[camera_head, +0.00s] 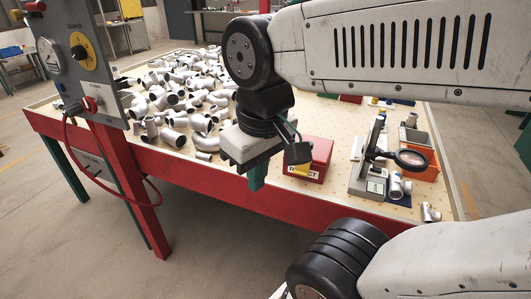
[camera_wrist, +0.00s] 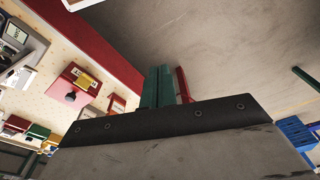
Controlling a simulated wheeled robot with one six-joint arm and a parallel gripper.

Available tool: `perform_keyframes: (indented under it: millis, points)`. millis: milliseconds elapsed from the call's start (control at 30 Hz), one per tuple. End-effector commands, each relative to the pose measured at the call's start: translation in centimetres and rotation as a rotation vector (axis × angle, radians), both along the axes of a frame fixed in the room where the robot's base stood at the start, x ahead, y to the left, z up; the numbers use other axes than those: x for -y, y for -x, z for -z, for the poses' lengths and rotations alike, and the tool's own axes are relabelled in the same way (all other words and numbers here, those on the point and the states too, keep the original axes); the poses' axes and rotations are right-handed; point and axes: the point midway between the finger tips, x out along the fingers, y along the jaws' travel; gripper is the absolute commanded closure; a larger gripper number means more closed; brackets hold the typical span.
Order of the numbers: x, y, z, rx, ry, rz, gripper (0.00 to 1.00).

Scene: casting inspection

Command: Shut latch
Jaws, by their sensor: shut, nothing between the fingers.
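A red box (camera_head: 318,150) with a white label reading partly "REJECT" stands near the front edge of the table. A yellow piece (camera_head: 302,170), seemingly its latch, covers part of the label on the front; I cannot tell whether it is open or shut. In the wrist view the red box (camera_wrist: 72,84) is at left with the yellow piece (camera_wrist: 88,80) on it. My gripper (camera_head: 258,178) has green fingers, shut and empty, pointing down at the table's front edge, left of the box and apart from it. The fingers also show in the wrist view (camera_wrist: 157,82).
Many grey pipe fittings (camera_head: 185,95) cover the table's left and middle. A magnifier stand (camera_head: 372,165) and an orange bin (camera_head: 420,160) are right of the box. A grey control panel (camera_head: 80,55) on a red post with a red hose stands at left. Floor before the table is clear.

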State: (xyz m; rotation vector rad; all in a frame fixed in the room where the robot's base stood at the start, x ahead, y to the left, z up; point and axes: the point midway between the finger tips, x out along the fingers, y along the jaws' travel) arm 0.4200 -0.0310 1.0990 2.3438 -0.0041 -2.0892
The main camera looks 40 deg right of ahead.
Motion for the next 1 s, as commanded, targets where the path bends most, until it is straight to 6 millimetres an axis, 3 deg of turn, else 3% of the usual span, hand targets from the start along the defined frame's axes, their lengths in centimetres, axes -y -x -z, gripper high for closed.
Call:
perform_keyframes:
  millis: [300, 467, 533, 767, 1000]
  points:
    - [0.0, 0.0, 0.0, 0.000, 0.000, 0.001, 0.97]
    - [0.7, -0.1, 0.3, -0.019, -0.001, 0.039, 0.53]
    - [1.9, -0.5, 1.2, -0.066, -0.003, 0.094, 0.33]
    - [8.0, -4.0, 4.1, -0.215, -0.037, 0.356, 0.33]
    - [17.1, -7.5, 8.9, -0.274, -0.079, 0.687, 0.33]
